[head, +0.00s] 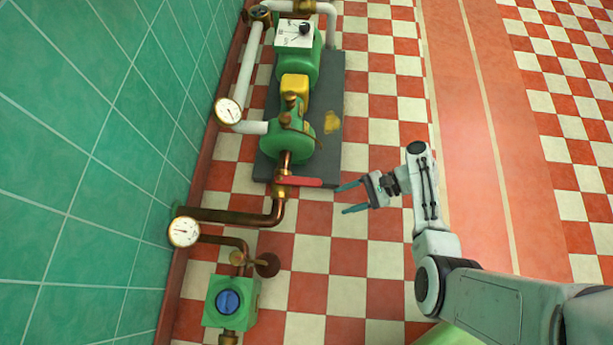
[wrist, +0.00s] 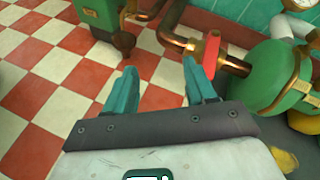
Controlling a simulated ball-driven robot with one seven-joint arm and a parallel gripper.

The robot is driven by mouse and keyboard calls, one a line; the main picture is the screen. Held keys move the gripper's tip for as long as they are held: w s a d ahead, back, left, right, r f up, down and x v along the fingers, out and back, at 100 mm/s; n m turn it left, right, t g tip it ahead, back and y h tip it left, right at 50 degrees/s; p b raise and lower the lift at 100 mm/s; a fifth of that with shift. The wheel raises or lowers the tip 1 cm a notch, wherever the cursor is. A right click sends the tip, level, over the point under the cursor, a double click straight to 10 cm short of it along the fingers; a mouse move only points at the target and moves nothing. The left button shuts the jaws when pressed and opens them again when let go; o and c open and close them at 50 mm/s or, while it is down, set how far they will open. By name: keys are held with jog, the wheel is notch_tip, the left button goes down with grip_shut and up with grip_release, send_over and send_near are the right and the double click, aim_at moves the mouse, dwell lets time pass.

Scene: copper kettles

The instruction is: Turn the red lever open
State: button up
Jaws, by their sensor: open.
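The red lever (head: 301,181) sits on a brass valve in the copper pipe (head: 272,215), just below the green pump (head: 287,142). In the head view it points right from the valve. My gripper (head: 350,198) is open and empty to the right of the lever's free end, with a gap between them. The space between my fingertips (wrist: 160,72) holds nothing but floor behind. The lever's far side is hidden in the wrist view.
A dark plinth (head: 330,85) carries the pump and motor. A green tiled wall (head: 90,150) with gauges (head: 184,231) stands on the left. A green box with a blue face (head: 228,302) and a round brown handwheel (head: 267,265) are nearer. The checkered floor (head: 345,262) is clear around my gripper.

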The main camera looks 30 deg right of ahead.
aim_at(307, 181)
jog(key=w+d+f+m+t+y+b, duration=0.2)
jog(key=w+d+f+m+t+b, duration=0.1)
jog(key=w+f+m+t+b, duration=0.35)
jog(key=shift+m, duration=0.35)
jog(key=b+x, duration=0.1)
jog(key=x, duration=0.4)
jog(key=b+x, duration=0.1)
jog(key=x, duration=0.4)
jog(key=shift+s+a, duration=0.1)
jog(key=shift+a, duration=0.45)
jog(key=shift+c, duration=0.3)
grip_shut()
